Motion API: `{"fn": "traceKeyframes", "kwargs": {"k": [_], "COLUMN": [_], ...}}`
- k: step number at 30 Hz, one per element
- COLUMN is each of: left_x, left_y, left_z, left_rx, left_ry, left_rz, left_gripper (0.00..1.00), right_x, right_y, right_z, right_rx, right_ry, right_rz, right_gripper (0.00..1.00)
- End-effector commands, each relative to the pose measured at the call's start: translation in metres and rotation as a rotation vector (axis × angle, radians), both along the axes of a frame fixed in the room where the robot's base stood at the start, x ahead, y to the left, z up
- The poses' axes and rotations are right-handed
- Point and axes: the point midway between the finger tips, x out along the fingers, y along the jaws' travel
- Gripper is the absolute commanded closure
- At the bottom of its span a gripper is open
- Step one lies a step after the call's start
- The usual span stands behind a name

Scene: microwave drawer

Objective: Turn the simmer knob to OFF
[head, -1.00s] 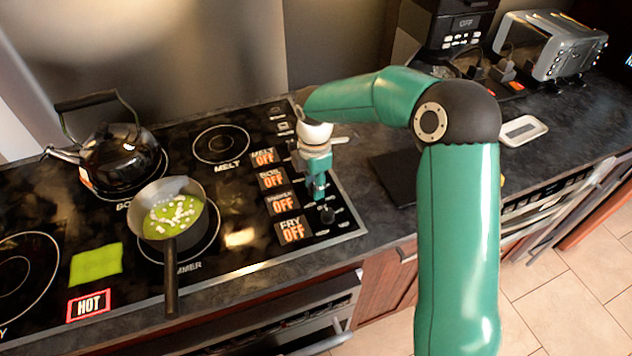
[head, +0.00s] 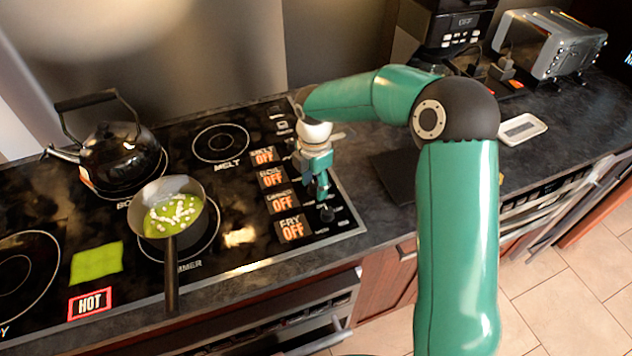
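The stove's control strip carries a column of lit displays along its right side, all reading OFF. The third display (head: 280,202), apparently the simmer one, reads OFF, its small label hard to read. My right gripper (head: 320,188) points down over the knob row beside that display. The simmer knob is hidden at or under its fingers, so I cannot tell whether they touch it or are open or shut. The fry knob (head: 327,214) shows just in front of the gripper, next to the fry display (head: 292,229). My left gripper is not in view.
A saucepan (head: 188,190) with green contents and pale bits sits on the simmer burner, handle toward the front edge. A black kettle (head: 115,155) stands behind it. A toaster (head: 550,42) stands back right.

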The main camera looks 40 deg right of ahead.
Motion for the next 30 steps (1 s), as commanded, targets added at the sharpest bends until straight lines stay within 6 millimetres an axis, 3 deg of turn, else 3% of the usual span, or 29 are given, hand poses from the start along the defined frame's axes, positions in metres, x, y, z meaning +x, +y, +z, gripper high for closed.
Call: {"fn": "traceKeyframes", "kwargs": {"k": [10,14,30], "left_x": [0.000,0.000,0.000], "left_y": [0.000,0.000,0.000], "left_z": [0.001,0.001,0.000], "left_rx": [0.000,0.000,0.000], "left_ry": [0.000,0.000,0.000], "left_rz": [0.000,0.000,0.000], "left_gripper": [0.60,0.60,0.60], "right_x": [0.001,0.001,0.001], "right_y": [0.000,0.000,0.000], "right_z": [0.002,0.011,0.106], "right_rx": [0.000,-0.001,0.000], "right_ry": [-0.002,-0.005,-0.004], "right_rz": [-0.001,-0.001,-0.001], "right_gripper": [0.45,0.45,0.45]}}
